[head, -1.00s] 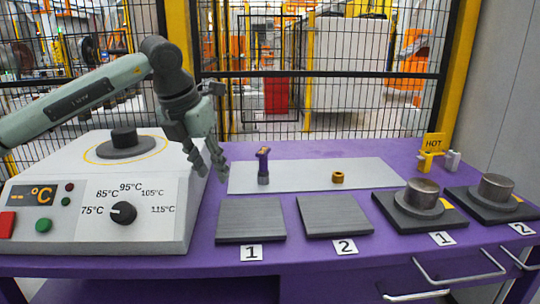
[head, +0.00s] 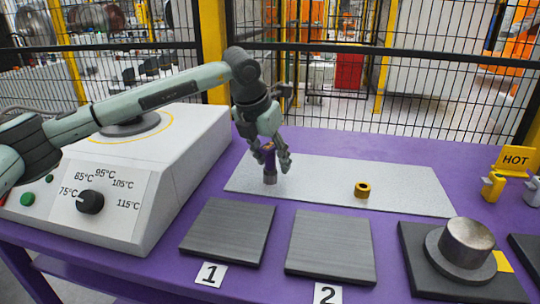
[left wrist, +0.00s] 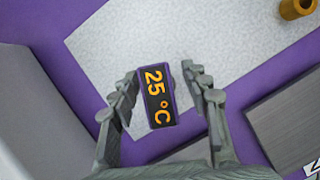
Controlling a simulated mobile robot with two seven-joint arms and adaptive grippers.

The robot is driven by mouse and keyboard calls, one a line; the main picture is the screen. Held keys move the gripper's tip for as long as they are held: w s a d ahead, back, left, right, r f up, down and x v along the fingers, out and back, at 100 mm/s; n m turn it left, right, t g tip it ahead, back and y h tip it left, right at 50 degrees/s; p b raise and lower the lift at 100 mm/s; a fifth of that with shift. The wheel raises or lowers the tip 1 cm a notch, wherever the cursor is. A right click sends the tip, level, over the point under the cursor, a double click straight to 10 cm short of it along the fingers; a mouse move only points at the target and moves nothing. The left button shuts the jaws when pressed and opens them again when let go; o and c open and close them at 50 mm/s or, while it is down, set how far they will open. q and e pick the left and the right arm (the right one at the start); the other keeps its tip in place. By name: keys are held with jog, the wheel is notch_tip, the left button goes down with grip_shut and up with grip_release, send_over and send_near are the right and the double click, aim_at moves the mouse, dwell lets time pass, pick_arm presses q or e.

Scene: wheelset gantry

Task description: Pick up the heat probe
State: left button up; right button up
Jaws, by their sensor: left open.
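The heat probe (head: 269,163) is a small purple and grey device standing upright near the left end of the pale grey mat (head: 330,180). In the left wrist view the probe (left wrist: 157,97) shows a display reading 25 °C in orange. My left gripper (head: 275,158) is at the probe's upper part, pointing down. In the left wrist view its open fingers (left wrist: 160,92) lie on either side of the probe, with a gap visible on both sides. My right gripper is not in view.
A brass ring (head: 362,190) sits on the mat to the right. The white heater (head: 150,190) with its dial stands close on the left. Dark plates 1 (head: 228,232) and 2 (head: 330,246) lie in front.

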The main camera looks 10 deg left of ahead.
pick_arm(q)
jog(key=shift+w+d, duration=0.1)
jog(key=shift+w, duration=0.05)
grip_shut()
dwell(0.4)
jog(key=shift+r, duration=0.15)
